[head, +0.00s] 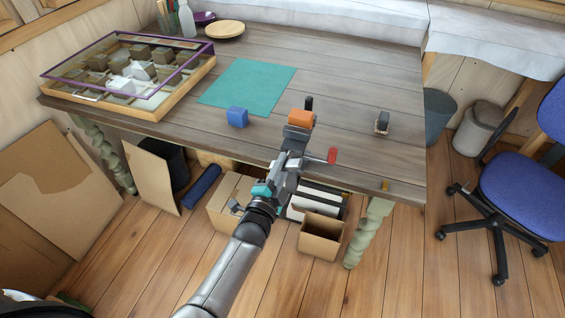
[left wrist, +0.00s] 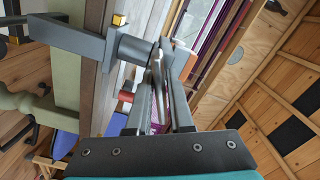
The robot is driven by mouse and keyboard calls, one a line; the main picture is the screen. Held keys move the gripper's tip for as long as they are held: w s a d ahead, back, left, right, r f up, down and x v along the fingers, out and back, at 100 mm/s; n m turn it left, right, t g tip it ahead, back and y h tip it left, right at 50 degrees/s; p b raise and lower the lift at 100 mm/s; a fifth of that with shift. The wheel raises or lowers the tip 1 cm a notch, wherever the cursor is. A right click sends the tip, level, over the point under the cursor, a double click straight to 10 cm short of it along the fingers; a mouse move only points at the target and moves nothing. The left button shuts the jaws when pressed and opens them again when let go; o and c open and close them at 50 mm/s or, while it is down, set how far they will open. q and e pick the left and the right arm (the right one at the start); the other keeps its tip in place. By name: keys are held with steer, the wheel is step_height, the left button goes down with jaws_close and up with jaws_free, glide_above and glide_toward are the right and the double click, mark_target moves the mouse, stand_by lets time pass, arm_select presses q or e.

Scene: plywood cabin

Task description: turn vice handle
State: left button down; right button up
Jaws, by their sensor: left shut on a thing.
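The grey vice (head: 297,132) is at the front edge of the wooden table, with an orange block (head: 301,118) at its top. My left gripper (head: 291,160) reaches up from below and is shut on the vice handle. In the left wrist view, the fingers (left wrist: 160,55) close around a thin grey bar in front of the grey vice body (left wrist: 125,47). A red piece (left wrist: 126,96) shows beside the fingers. Much of the handle is hidden by the fingers. My right gripper is not in view.
Cardboard boxes (head: 321,236) stand below the table. A blue chair (head: 525,190) is at the right.

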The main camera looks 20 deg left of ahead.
arm_select(q)
steer(key=n, duration=0.4)
steer(key=shift+d+f+n, duration=0.1)
steer(key=shift+f+n, duration=0.05)
steer(key=shift+n, duration=0.15)
steer(key=n, duration=0.3)
steer(key=shift+d+n+p, duration=0.1)
steer(key=shift+n+p, duration=0.2)
steer(key=shift+n, duration=0.1)
steer(key=n, duration=0.3)
steer(key=shift+d+f+n, duration=0.1)
steer(key=shift+n, duration=0.2)
steer(key=n, duration=0.3)
steer(key=shift+d+n, duration=0.1)
steer(key=shift+n, duration=0.2)
steer(key=n, duration=0.3)
steer(key=shift+d+n, duration=0.15)
steer(key=shift+n, duration=0.15)
steer(key=n, duration=0.3)
steer(key=shift+n+b, duration=0.3)
steer(key=shift+b, duration=0.05)
steer(key=n, duration=0.3)
steer(key=n+b, duration=0.1)
steer(key=shift+d+r+n, duration=0.15)
steer(key=shift+r+n, duration=0.1)
steer(key=shift+n, duration=0.05)
steer(key=shift+r+n+b, duration=0.1)
steer(key=shift+n+b, duration=0.25)
steer(key=shift+n, duration=1.15)
